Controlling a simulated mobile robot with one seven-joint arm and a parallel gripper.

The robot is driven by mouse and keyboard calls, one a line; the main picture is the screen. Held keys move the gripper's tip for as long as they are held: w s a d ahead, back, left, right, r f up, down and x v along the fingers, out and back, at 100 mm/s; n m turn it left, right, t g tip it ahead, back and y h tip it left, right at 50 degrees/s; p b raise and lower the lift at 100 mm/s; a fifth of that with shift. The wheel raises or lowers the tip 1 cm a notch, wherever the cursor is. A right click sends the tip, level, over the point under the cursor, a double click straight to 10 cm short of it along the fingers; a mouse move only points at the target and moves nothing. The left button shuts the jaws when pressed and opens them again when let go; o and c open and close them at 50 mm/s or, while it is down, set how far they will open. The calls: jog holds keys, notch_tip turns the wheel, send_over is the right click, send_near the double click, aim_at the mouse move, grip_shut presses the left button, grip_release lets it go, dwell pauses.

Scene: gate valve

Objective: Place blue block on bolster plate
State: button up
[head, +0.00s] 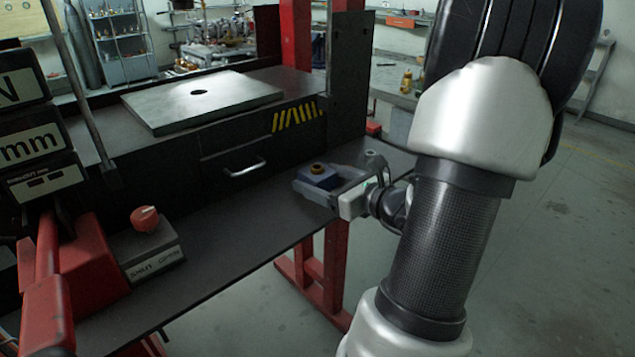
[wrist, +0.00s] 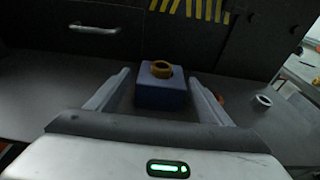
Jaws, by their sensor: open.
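The blue block (wrist: 162,97) sits on the dark lower shelf, with a brass-coloured ring (wrist: 161,69) on its top. It also shows in the head view (head: 319,180), near the right end of the shelf. My gripper (wrist: 160,90) is open, with one finger on each side of the block; a gap shows between block and fingers. In the head view my gripper (head: 322,188) reaches in from the right. The bolster plate (head: 205,100) is a flat grey slab with a dark hole in its middle, up on the press bed, left of and higher than the block.
A drawer front with a metal handle (head: 245,167) and yellow stripes (head: 295,117) rises behind the shelf. A red press post (head: 297,35) stands at the back. A box with a red knob (head: 145,218) sits at the left. A small grey ring (wrist: 262,102) lies right of my gripper.

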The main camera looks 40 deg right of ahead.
jog(key=shift+x, duration=0.75)
grip_shut()
jog(key=shift+r, duration=0.15)
